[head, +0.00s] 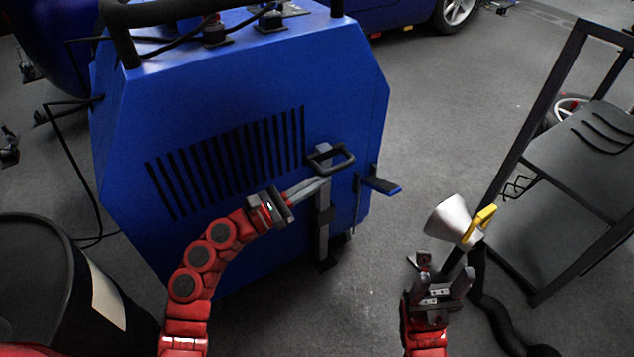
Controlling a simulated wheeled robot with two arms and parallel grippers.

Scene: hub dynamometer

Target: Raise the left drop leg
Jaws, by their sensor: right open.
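The blue dynamometer cabinet (235,110) stands in front of me with a grey drop leg (322,225) upright on its near side. The leg has a black loop handle (345,165) near its top and a dark foot (326,264) at floor level. My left gripper (322,183) reaches in from the left, its long grey fingers at the leg's upper part, just below the loop handle. Whether the fingers are closed on the leg is unclear. My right gripper (443,272) is open and empty, low at the right, away from the leg.
A blue-topped pedal or bracket (382,183) juts from the cabinet's right side. A white funnel with a yellow handle (452,222) and a black hose (488,300) are beside my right gripper. A black cart (580,150) stands right, a dark bin (40,270) left.

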